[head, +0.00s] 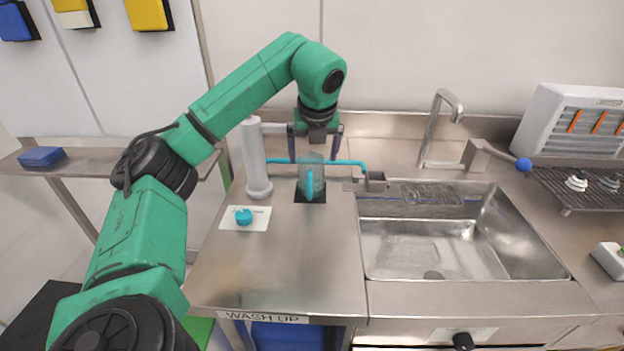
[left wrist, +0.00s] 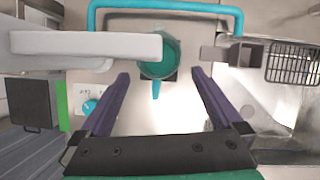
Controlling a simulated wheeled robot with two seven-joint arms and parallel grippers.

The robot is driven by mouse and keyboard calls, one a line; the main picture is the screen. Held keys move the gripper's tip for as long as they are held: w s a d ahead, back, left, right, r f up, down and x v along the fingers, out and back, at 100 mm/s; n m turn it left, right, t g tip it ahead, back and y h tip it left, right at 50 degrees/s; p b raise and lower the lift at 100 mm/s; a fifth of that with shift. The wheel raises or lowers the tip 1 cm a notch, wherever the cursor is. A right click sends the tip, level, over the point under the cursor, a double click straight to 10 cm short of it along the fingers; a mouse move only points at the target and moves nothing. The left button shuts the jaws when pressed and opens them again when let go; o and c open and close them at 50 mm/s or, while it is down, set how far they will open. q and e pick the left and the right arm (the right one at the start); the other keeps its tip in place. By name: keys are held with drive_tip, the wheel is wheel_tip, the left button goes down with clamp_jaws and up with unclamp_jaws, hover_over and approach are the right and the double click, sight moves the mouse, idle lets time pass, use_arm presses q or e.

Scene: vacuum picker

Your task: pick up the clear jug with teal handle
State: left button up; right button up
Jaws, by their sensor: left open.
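The clear jug with a teal handle (head: 311,181) stands upright on a dark square on the steel counter, left of the sink. Its handle faces the front. My left gripper (head: 315,129) is above and slightly behind the jug in the head view, open and empty, pointing down. In the left wrist view the jug (left wrist: 158,60) shows from above, beyond and between the two fingers of the gripper (left wrist: 158,72); its teal handle points toward the gripper's base. The fingers appear apart from the jug. My right gripper is not in view.
A white cylinder post (head: 255,160) stands close left of the jug. A teal pipe (head: 345,162) runs behind it. A teal knob on a white card (head: 244,217) lies front left. The sink (head: 440,250) is to the right. The front counter is clear.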

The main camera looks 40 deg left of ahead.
sight(311, 171)
use_arm(q)
drive_tip(key=p+x, duration=0.1)
drive_tip(key=x, duration=0.7)
drive_tip(key=shift+a+f, duration=0.15)
drive_tip(key=shift+a, duration=0.05)
drive_tip(key=c, duration=1.4)
